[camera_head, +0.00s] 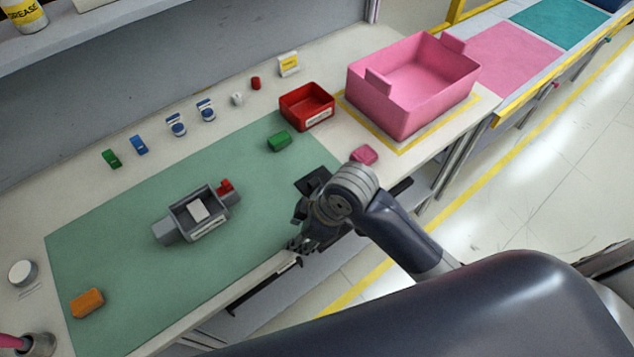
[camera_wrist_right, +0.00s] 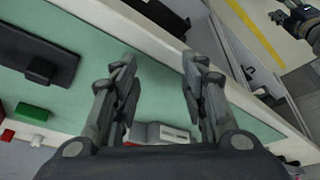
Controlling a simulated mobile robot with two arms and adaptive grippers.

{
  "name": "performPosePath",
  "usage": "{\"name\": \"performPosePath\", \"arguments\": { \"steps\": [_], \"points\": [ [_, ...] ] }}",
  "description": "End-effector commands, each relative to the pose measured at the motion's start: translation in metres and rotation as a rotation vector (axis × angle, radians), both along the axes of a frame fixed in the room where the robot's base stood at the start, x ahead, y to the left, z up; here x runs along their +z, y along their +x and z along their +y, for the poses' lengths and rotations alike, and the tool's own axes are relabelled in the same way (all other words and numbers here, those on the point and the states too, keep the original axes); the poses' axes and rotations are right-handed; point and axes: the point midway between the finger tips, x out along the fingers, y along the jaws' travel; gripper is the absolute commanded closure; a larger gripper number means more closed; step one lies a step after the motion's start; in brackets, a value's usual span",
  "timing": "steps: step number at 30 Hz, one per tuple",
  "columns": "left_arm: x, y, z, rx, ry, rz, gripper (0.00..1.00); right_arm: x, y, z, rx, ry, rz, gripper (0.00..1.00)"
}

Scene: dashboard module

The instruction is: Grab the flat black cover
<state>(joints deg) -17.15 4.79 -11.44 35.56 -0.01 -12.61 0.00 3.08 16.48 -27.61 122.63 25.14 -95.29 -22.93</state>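The flat black cover (camera_head: 312,181) lies on the right end of the green mat, near the table's front edge. In the right wrist view it is a dark plate (camera_wrist_right: 52,63) at the upper left, outside the fingers. My right gripper (camera_head: 304,238) hangs at the front edge beside the cover, apart from it; its arm hides part of that area. In the wrist view its fingers (camera_wrist_right: 157,78) are spread and empty. What looks like my left gripper (camera_wrist_right: 297,18) shows small at the wrist view's upper right, its fingers unclear.
A grey dashboard module (camera_head: 201,214) sits mid-mat. A green block (camera_head: 279,141), red bin (camera_head: 307,107) and pink block (camera_head: 364,155) lie beyond the cover. A pink crate (camera_head: 415,85) stands at the back right. An orange block (camera_head: 87,302) is at left. Mat between module and cover is clear.

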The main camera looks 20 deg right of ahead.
Motion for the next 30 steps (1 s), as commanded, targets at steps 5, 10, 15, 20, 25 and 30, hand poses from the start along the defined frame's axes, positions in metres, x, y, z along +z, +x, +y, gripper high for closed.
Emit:
{"name": "performPosePath", "arguments": {
  "steps": [5,10,15,20,25,30],
  "points": [
    [0.0,-0.001,-0.002,0.001,-0.002,0.001,0.51,0.012,0.03,0.008,0.246,-0.073,-0.024,0.6],
    [0.0,-0.001,-0.003,0.002,-0.004,0.002,0.51,0.026,0.058,0.001,0.467,-0.164,-0.023,0.6],
    [0.0,-0.001,-0.005,0.001,-0.006,0.002,0.51,0.045,0.089,-0.022,0.643,-0.263,0.0,0.6],
    [0.0,-0.001,-0.005,0.001,-0.006,0.002,0.51,0.07,0.115,-0.051,0.761,-0.34,0.033,0.6],
    [0.0,-0.001,-0.005,0.001,-0.006,0.002,0.51,0.092,0.133,-0.074,0.824,-0.384,0.06,0.6],
    [0.001,-0.001,-0.005,0.001,-0.006,0.002,0.51,0.095,0.137,-0.081,0.846,-0.393,0.075,0.6]
  ]
}}
